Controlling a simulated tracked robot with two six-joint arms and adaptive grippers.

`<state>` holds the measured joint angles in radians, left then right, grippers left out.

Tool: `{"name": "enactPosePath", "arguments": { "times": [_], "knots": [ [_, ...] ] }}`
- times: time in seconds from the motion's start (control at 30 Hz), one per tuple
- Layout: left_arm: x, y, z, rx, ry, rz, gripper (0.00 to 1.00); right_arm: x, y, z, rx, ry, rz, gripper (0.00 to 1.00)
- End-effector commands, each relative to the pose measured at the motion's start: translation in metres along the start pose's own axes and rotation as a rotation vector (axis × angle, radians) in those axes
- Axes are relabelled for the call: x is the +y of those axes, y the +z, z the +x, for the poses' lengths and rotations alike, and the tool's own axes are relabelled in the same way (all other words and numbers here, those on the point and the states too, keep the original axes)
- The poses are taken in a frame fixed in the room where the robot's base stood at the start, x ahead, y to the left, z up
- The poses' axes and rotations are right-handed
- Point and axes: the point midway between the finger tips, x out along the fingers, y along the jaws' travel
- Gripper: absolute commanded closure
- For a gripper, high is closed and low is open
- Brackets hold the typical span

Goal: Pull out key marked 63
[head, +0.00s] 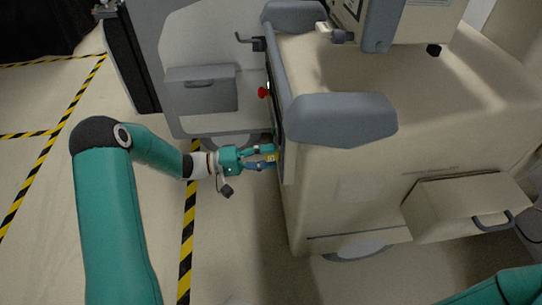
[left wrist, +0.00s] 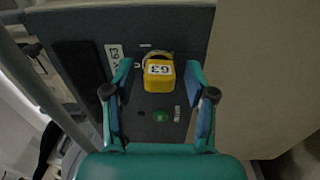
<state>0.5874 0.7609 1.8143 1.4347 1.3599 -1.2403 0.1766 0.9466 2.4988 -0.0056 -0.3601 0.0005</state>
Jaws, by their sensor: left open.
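The key is a yellow block marked 63 (left wrist: 159,76), set on a dark grey panel (left wrist: 180,112) of the cart in the left wrist view. A bit of its yellow also shows in the head view, at the fingertips. My left gripper (head: 275,157) is open at the cart's side panel. In the left wrist view its two fingers (left wrist: 158,88) stand on either side of the yellow key, with visible gaps.
A green round button (left wrist: 160,116) and a small white label (left wrist: 177,114) sit below the key. A red knob (head: 263,92) is on the same cart side. The beige cart (head: 350,185) fills the right, with an open drawer (head: 465,205). Black-yellow tape (head: 188,230) marks the floor.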

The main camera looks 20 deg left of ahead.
Motion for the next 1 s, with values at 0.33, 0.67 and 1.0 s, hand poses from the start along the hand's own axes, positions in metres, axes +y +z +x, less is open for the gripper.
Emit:
{"name": "enactPosePath", "arguments": {
  "times": [0.33,0.67,1.0],
  "knots": [
    [0.0004,0.0,0.0,0.0,0.0,0.0,0.44,-0.0001,0.0,-0.0001,0.0,0.0,0.0,0.6],
    [-0.0005,0.0,-0.0001,0.0,0.0,0.001,0.44,0.0014,0.0,0.004,0.0,0.0,0.0,0.6],
    [0.0006,-0.0001,0.0,0.0,0.0,0.0,0.46,0.0016,0.0,0.0045,0.0,0.0,0.0,0.6]
  ]
}}
